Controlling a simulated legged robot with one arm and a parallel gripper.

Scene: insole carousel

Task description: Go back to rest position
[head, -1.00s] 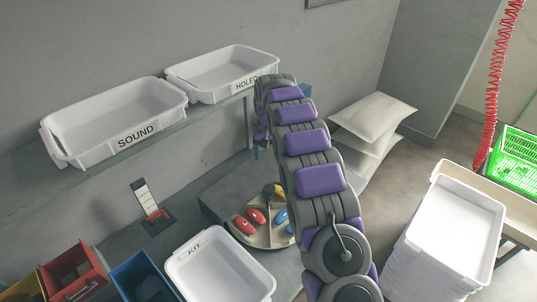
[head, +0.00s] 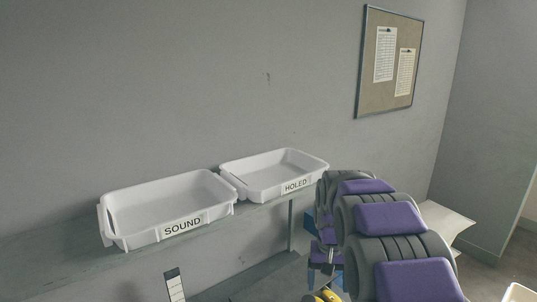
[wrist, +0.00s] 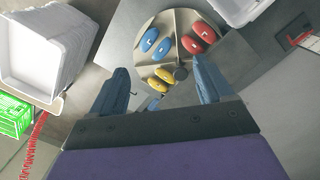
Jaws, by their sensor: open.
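My gripper (wrist: 160,95) is open and empty in the wrist view, its two blue-grey fingers spread wide above the round carousel (wrist: 152,28). On the carousel lie blue insoles (wrist: 149,40), red insoles (wrist: 204,31) and yellow insoles (wrist: 162,79), in separate groups. In the head view my purple and grey arm fills the lower right, and the gripper end is largely hidden behind it. A piece of yellow (head: 322,295) shows at the bottom edge there.
On the wall shelf (head: 80,262) stand the white SOUND tray (head: 182,226) and HOLED tray (head: 295,185), both looking empty. A notice board (head: 366,95) hangs behind. The wrist view shows stacked white trays (wrist: 45,50), a green crate (wrist: 14,115) and a red coiled hose (wrist: 35,140).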

